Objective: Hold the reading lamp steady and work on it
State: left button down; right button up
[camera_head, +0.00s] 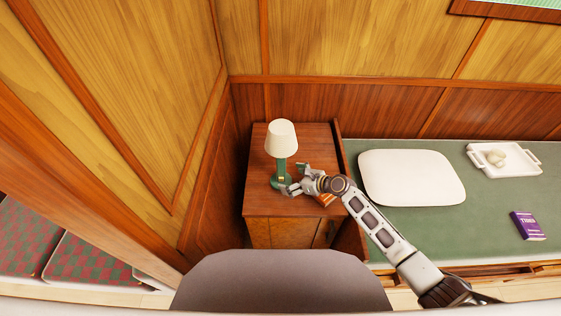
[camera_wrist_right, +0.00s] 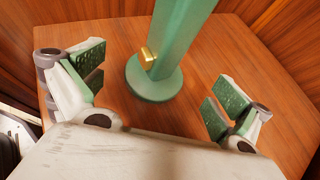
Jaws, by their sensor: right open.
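The reading lamp (camera_head: 281,140) stands upright on the wooden cabinet (camera_head: 270,207) in the corner. It has a cream shade, a green stem and a round green base. In the right wrist view the lamp's stem (camera_wrist_right: 180,40) rises from its base, with a small brass piece low on the stem. My right gripper (camera_head: 290,178) is beside the lower stem, reaching in from the right. In the right wrist view the right gripper (camera_wrist_right: 157,88) is open, with its green-padded fingers spread on either side of the lamp and apart from it. My left gripper is not in view.
An orange item (camera_head: 326,199) lies partly hidden under my right wrist. To the right is a green berth (camera_head: 405,220) with a white pillow (camera_head: 411,178), a white tray (camera_head: 530,165) with pale round items, and a purple book (camera_head: 527,226). Wood panels close in behind and left.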

aim_at(283, 177)
jog(key=shift+x, duration=1.2)
jog(key=shift+w+a+f+b, duration=0.25)
jog(key=shift+a+b, duration=0.1)
jog(key=shift+a, duration=0.05)
jog(key=shift+w+a+f, duration=0.2)
jog(key=shift+a, duration=0.15)
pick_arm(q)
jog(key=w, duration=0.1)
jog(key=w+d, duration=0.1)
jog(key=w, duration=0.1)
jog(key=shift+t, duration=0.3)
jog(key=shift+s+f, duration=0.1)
pick_arm(e)
jog(key=c, duration=0.8)
jog(key=shift+o, duration=0.2)
dwell(0.3)
